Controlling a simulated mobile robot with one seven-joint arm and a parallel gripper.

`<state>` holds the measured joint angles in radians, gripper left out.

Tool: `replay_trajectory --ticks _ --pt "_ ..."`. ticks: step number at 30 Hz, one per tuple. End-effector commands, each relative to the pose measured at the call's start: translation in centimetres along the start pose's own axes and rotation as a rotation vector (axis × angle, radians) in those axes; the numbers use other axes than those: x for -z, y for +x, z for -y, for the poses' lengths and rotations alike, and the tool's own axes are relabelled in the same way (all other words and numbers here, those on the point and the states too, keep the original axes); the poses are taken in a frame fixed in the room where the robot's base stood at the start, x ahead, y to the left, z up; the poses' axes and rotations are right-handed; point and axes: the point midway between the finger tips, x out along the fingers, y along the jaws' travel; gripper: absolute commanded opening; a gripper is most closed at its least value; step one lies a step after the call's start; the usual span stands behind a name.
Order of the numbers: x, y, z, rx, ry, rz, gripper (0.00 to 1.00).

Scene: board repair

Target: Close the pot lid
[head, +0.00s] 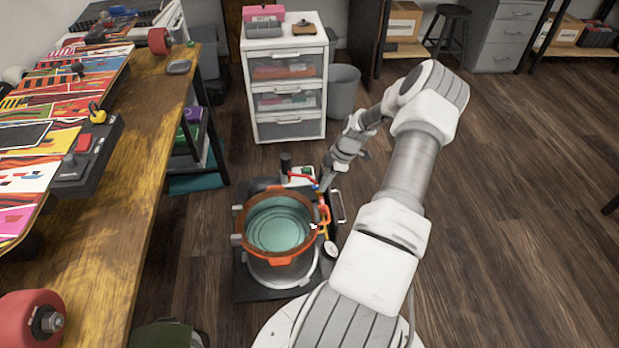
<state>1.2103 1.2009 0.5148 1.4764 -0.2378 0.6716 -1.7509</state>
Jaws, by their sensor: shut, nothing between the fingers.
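The pot (280,270) stands on a black base on the floor, left of my arm. It has a pale metal body and an orange-brown ring (270,260) around its top. Teal round surfaces (278,230) show inside the ring; I cannot tell whether this is a clear lid or the open inside. An orange handle-like part (324,216) sits at the ring's right side. My gripper (322,187) is shut and empty, pointing down just beyond the pot's upper right side. Its fingertips are small in view, and I cannot tell whether they touch anything.
A gauge (330,249) and a pump-like part (287,164) are beside the pot on the black base (245,285). A wooden workbench (130,230) runs along the left. A white drawer unit (285,90) and grey bin (343,92) stand behind. The floor at right is clear.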

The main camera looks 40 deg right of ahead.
Motion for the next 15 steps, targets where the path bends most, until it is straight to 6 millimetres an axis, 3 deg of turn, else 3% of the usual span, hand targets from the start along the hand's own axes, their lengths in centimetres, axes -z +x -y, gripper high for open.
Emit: replay_trajectory --ticks 5,15 --pt "-2.3 2.2 0.0 0.0 0.001 0.0 0.0" --pt "-5.5 6.0 0.0 0.0 0.002 -0.27 0.0"
